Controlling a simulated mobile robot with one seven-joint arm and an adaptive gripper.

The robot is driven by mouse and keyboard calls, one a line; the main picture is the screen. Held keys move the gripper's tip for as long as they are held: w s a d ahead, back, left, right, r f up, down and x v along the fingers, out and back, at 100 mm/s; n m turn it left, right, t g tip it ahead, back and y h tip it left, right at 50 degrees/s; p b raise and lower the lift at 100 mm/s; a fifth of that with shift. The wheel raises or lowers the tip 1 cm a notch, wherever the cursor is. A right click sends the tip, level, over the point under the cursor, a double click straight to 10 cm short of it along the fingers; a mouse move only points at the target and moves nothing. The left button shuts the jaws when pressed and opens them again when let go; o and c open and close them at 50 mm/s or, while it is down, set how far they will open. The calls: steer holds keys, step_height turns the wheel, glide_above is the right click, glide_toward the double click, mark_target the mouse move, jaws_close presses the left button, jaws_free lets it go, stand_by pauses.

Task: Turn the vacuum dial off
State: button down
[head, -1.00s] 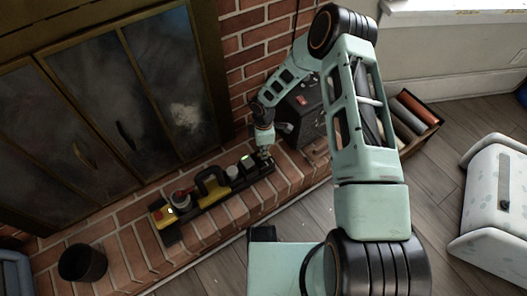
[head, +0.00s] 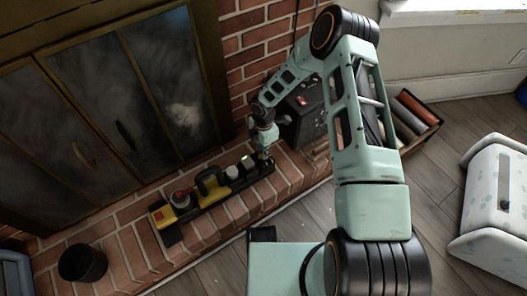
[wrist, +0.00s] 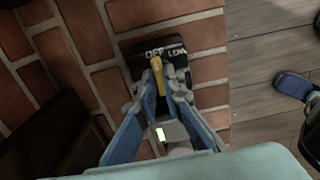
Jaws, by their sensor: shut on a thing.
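The vacuum (head: 208,185), a long black and yellow unit, lies along the brick hearth in the head view. My gripper (head: 264,157) is at its right end, pointing down. In the wrist view, my gripper (wrist: 160,92) has its fingers closed around the yellow dial pointer (wrist: 156,69). The pointer's tip is just below the white "OFF" lettering on the black dial plate (wrist: 150,48), with "LOW" to its right. The fingers hide the lower part of the dial.
A black toolbox-like case (head: 303,113) stands close behind my gripper. The fireplace doors (head: 120,90) rise to the left. A dark bucket (head: 83,263) stands on the hearth at lower left. A white spotted case (head: 497,210) is on the wooden floor at right.

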steer(key=c, duration=2)
jaws_free()
steer(key=shift+c, duration=0.2)
step_height(320, 180, up, 12)
